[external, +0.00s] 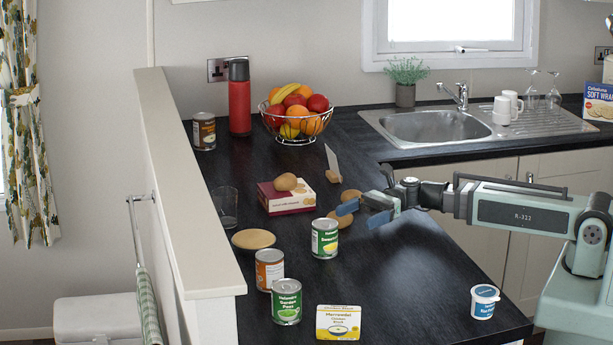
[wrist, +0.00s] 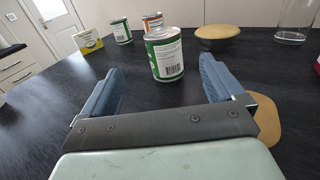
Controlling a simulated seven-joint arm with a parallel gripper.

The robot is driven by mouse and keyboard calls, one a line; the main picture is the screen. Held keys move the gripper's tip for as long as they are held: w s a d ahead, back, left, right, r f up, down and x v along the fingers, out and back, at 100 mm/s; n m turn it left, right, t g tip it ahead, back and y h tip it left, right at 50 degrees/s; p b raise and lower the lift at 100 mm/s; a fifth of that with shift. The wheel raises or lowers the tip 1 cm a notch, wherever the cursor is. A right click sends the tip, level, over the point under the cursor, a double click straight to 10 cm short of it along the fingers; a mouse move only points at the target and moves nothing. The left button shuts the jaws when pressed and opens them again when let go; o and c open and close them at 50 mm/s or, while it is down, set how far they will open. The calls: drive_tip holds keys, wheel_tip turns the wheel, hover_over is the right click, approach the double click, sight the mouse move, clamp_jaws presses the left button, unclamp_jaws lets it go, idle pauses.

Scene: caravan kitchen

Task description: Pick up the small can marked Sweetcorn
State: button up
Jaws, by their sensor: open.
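The small can marked Sweetcorn (external: 325,240) stands upright on the dark worktop, with a green and white label and a metal top. In the wrist view the can (wrist: 165,56) is ahead of my gripper, in line with the gap between the fingers, with its barcode side facing me. My gripper (external: 362,212) is open and empty, with blue fingers held low over the worktop to the right of and behind the can. In the wrist view both fingers of the gripper (wrist: 160,80) are spread wide, and neither appears to touch the can.
A Garden Peas can (external: 286,303), an orange-labelled can (external: 269,269) and a yellow stock box (external: 338,323) stand nearer the front. The front-right worktop is mostly clear.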

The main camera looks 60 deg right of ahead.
approach(316, 230)
drive_tip(key=x, duration=0.3)
drive_tip(key=shift+s+a+f, duration=0.15)
drive_tip(key=shift+a+f, duration=0.1)
drive_tip(key=shift+f, duration=0.1)
drive_tip(key=shift+w+r+x, duration=0.1)
drive_tip(key=shift+x, duration=1.2)
drive_tip(key=shift+w+r+x, duration=0.1)
drive_tip(key=shift+w+x, duration=0.05)
drive_tip(key=shift+x, duration=1.2)
drive_tip(key=shift+d, duration=0.1)
drive_tip(key=shift+c, duration=0.4)
drive_tip(key=c, duration=1)
drive_tip(key=shift+c, duration=0.6)
drive_tip(key=shift+r, duration=0.1)
